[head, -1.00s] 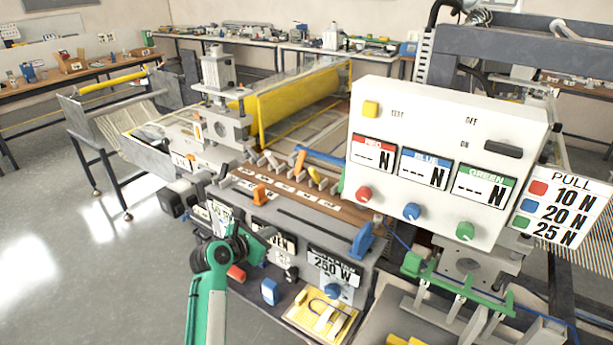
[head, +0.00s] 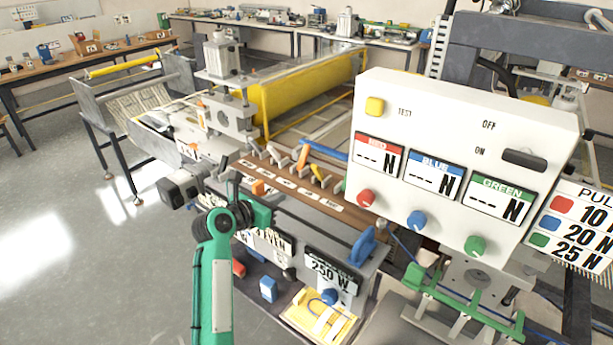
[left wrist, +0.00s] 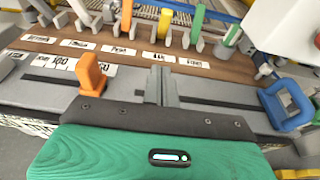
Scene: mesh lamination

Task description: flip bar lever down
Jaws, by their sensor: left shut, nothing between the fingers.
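A row of small levers stands behind a brown strip (head: 297,190) with white labels. In the left wrist view, an orange lever (left wrist: 126,16), a yellow lever (left wrist: 164,24) and a green lever (left wrist: 197,24) stand upright among grey supports. The orange lever (head: 302,158) and yellow lever (head: 319,174) also show in the head view. The labels are too blurred to tell which lever is the bar one. My left gripper (left wrist: 158,90) is shut and empty, in front of the strip and apart from the levers. My right gripper is out of view.
An orange slider knob (left wrist: 92,76) stands left of my left gripper and a blue handle (left wrist: 288,104) right of it. A white control box (head: 455,160) with knobs rises at the right.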

